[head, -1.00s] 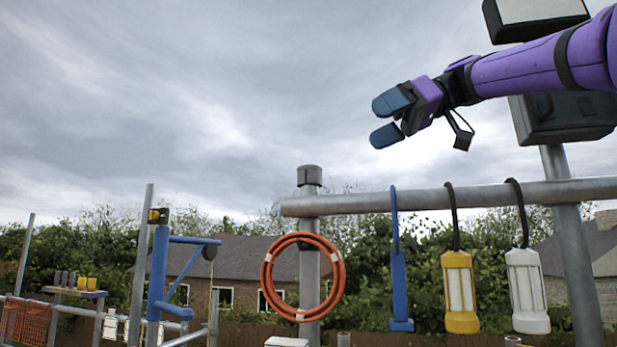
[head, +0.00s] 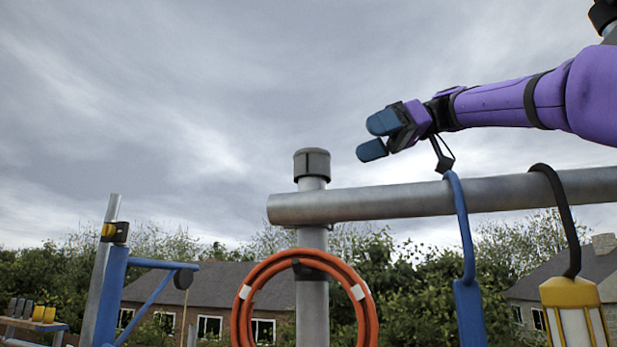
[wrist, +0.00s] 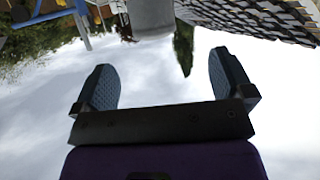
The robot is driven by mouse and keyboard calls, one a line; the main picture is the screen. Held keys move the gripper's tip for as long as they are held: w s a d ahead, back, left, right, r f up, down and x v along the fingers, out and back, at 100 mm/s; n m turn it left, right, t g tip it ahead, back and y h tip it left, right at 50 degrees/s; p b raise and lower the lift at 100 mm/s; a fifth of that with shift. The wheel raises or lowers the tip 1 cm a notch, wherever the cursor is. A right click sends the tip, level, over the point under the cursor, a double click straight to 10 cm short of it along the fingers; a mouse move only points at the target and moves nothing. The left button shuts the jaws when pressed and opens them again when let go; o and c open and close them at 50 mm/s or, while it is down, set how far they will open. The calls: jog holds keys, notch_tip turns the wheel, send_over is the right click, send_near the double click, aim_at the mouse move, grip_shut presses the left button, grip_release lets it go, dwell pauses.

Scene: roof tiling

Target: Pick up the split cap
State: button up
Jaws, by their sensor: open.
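A dark grey cap (head: 312,164) sits on top of an upright grey post (head: 312,240) in the head view. It looks seated and upright; any split in it is too small to make out. My gripper (head: 368,137) is open and empty, above and to the right of the cap, apart from it, with its fingers pointing left. In the wrist view my gripper (wrist: 160,72) shows two spread blue fingers with nothing between them. A grey rounded shape (wrist: 152,18) lies beyond them at the top edge; I cannot tell whether it is the cap.
A horizontal grey rail (head: 390,202) runs right from the post below my arm. An orange hose coil (head: 238,325), a blue hanging tool (head: 470,310) and a yellow lamp (head: 575,312) hang there. A blue frame (head: 112,290) stands at left. Open sky surrounds the cap.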

aim_at(315, 159)
jog(key=x, duration=0.6)
jog(key=w+r+x, duration=0.1)
jog(key=x, duration=0.2)
jog(key=shift+w+a+f, duration=0.1)
jog(key=shift+a+f, duration=0.1)
jog(key=shift+a, duration=0.25)
jog(key=shift+a+f, duration=0.25)
jog(key=shift+a, duration=0.3)
jog(key=shift+c, duration=0.5)
jog(key=c, duration=0.9)
